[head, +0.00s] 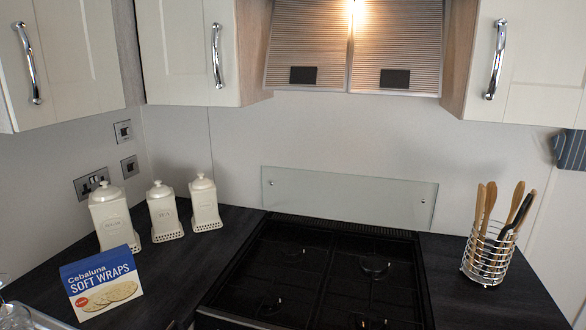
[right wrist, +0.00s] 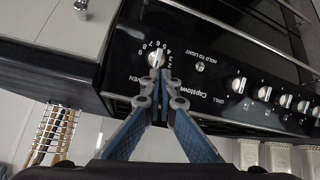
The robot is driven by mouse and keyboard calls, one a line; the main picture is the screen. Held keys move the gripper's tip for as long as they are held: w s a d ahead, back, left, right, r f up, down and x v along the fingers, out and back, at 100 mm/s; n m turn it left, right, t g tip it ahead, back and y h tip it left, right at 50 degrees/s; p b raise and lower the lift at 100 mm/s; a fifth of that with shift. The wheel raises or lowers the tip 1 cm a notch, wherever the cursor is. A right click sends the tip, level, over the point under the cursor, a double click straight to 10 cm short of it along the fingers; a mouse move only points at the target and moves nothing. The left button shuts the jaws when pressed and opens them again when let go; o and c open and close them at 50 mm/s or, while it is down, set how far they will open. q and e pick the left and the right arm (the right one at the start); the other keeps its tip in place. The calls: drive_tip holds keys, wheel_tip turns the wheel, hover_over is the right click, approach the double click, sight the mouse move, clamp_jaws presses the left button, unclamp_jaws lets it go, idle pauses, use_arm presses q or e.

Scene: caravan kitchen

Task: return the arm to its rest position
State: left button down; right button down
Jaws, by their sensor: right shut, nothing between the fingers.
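My right gripper (right wrist: 161,80) shows in the right wrist view with its blue-grey fingers closed together and nothing between them. Its tips are at the black cooker control panel (right wrist: 215,92), right beside the silver oven knob (right wrist: 156,58) in the picture. I cannot tell whether the tips touch the knob. Neither of my grippers shows in the head view, and my left gripper is in no view.
The black hob (head: 325,262) sits in the dark worktop. Three cream canisters (head: 163,210) and a soft wraps box (head: 102,283) stand left of it. A wire utensil holder (head: 487,255) stands right. Cupboards hang above. More knobs (right wrist: 265,93) line the panel.

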drive_tip(key=s+a+f+n+g+y, duration=0.1)
drive_tip(key=s+f+g, duration=0.25)
drive_tip(key=s, duration=0.55)
drive_tip(key=s+a+f+g, duration=0.15)
drive_tip(key=s+f, duration=0.25)
drive_tip(key=s, duration=0.5)
wheel_tip(320, 180, down, 30)
drive_tip(key=s+g+b, duration=0.1)
drive_tip(key=s+b, duration=0.1)
drive_tip(key=b, duration=0.3)
drive_tip(key=s+d+f+g+b, duration=0.1)
drive_tip(key=s+d+f+b, duration=0.1)
drive_tip(key=s+f, duration=0.7)
drive_tip(key=s+d+f+n+b, duration=0.1)
drive_tip(key=s+f+b, duration=0.1)
drive_tip(key=s+f, duration=0.6)
wheel_tip(320, 180, down, 6)
drive_tip(key=shift+s+d+r+g+b, duration=0.15)
drive_tip(key=shift+s+d+g+b, duration=0.2)
drive_tip(key=shift+g+b, duration=0.05)
